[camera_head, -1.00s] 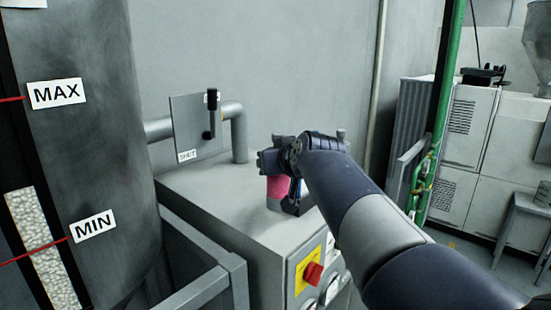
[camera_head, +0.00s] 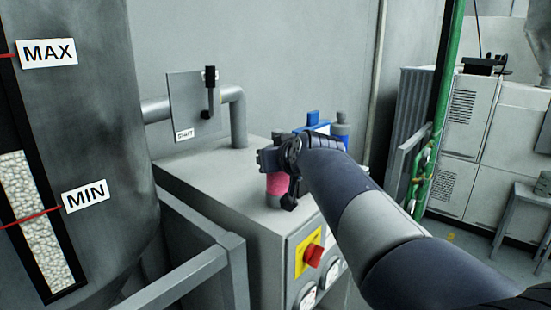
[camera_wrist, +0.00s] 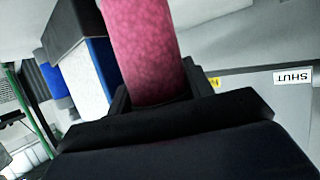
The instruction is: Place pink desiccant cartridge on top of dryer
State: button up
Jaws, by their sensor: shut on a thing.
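My gripper (camera_head: 280,178) is shut on the pink desiccant cartridge (camera_head: 276,186), which hangs roughly upright with a dark grey lower end. In the wrist view the pink cartridge (camera_wrist: 143,45) stands between the black jaws (camera_wrist: 155,100). The dryer (camera_head: 205,182) is a grey cabinet with a flat top and a red switch on a yellow plate at its front. The cartridge shows over the right part of the top; I cannot tell whether its lower end touches it. My arm hides the dryer's right side.
Behind my gripper stand blue and white items (camera_head: 313,120) and a grey-blue cylinder (camera_head: 341,128). A pipe and a plate labelled SHUT (camera_head: 184,134) stand behind the dryer's left side. A grey rail (camera_head: 195,275) and a level-marked vessel (camera_head: 105,130) are at left. The top's left part is clear.

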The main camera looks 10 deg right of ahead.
jog(key=shift+f+b, duration=0.4)
jog(key=shift+b, duration=0.05)
jog(key=o, duration=1.3)
jog(key=shift+o, duration=0.2)
jog(key=shift+s, duration=0.2)
